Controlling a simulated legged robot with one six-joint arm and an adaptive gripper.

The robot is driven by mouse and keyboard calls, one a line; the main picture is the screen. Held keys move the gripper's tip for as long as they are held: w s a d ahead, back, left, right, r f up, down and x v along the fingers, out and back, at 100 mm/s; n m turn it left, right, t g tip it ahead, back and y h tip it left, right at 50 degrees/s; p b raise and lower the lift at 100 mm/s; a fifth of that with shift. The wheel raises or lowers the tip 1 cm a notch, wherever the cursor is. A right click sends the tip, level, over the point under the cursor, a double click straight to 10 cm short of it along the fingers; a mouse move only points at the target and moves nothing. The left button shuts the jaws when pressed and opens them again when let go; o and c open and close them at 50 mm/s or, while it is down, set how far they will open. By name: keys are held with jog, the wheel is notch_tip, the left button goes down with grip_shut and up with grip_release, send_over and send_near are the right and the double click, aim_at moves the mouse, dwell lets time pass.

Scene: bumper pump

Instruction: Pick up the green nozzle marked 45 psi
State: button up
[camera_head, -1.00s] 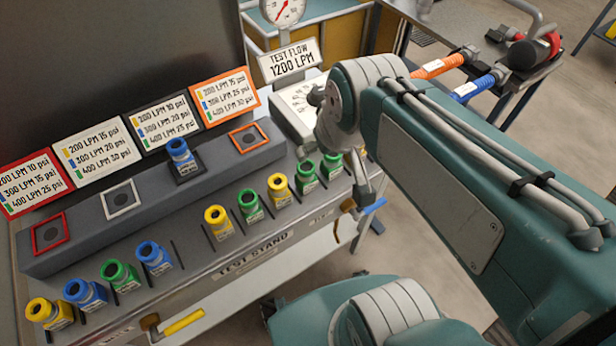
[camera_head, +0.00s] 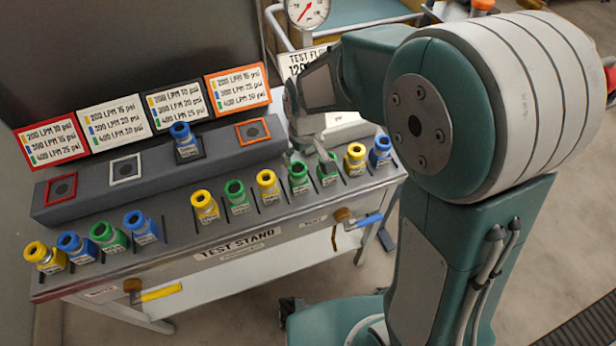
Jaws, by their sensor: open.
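Several green nozzles stand upright in the front row of the test stand: one at the left (camera_head: 107,236), one near the middle (camera_head: 237,197), and two side by side further right, a first (camera_head: 298,178) and a second (camera_head: 327,169). Their labels are too small to read, so I cannot tell which is marked 45 psi. My gripper (camera_head: 307,156) is open, its pale fingers just above and behind the two right-hand green nozzles. Whether it touches either is unclear. My arm hides part of the area behind the gripper.
Yellow nozzles (camera_head: 205,206) and blue nozzles (camera_head: 140,227) share the row. A blue nozzle (camera_head: 183,140) sits in the black-framed socket of the raised block (camera_head: 90,203). The red, white and orange-framed sockets look empty. Valve handles (camera_head: 365,222) project at the stand's front.

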aim_at(293, 169)
jog(key=f, duration=0.1)
jog(key=a+f, duration=0.1)
jog(key=f, duration=0.1)
jog(key=a+f, duration=0.1)
jog(key=shift+w+a+f, duration=0.2)
jog(key=shift+f, duration=0.15)
jog(key=f, duration=0.1)
jog(key=d+f, duration=0.1)
jog(key=f, duration=0.2)
jog(key=shift+w+d+f, duration=0.15)
jog(key=shift+w+d, duration=0.15)
jog(key=shift+f, duration=0.3)
jog(key=shift+a, duration=0.55)
jog(key=shift+c, duration=0.6)
jog(key=c, duration=1)
jog(key=shift+d, duration=0.3)
jog(key=shift+c, duration=0.8)
